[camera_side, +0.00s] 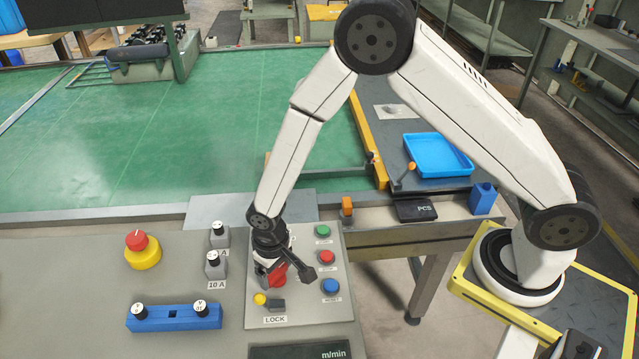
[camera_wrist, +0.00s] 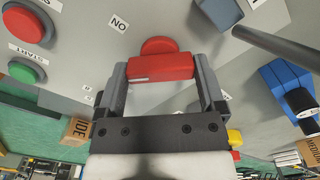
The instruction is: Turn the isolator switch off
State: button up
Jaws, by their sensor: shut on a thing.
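The isolator switch is a red rotary knob with a bar handle (camera_wrist: 161,67) and a round red base behind it, set in a grey panel. My gripper (camera_wrist: 160,64) is shut on the bar handle, with one finger against each end of it. In the side view, my gripper (camera_side: 272,266) points down onto the panel and hides much of the red switch (camera_side: 279,277). An ON label (camera_wrist: 119,24) lies near the knob in the wrist view, appearing upside down. I see no OFF label clearly.
Green (camera_side: 322,231), red (camera_side: 326,257) and blue (camera_side: 330,286) push-buttons line the panel's right side. A yellow knob (camera_side: 260,299) and a small dark block sit by the LOCK label. A red emergency stop (camera_side: 138,241) and fuse holders (camera_side: 174,318) stand left.

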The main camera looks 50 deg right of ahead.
aim_at(276, 271)
jog(key=n, duration=0.4)
jog(key=shift+w+n, duration=0.1)
jog(key=shift+n, duration=2.1)
jog(key=o, duration=1)
jog(key=shift+c, duration=0.2)
jog(key=shift+r, duration=0.1)
jog(key=shift+r, duration=3.85)
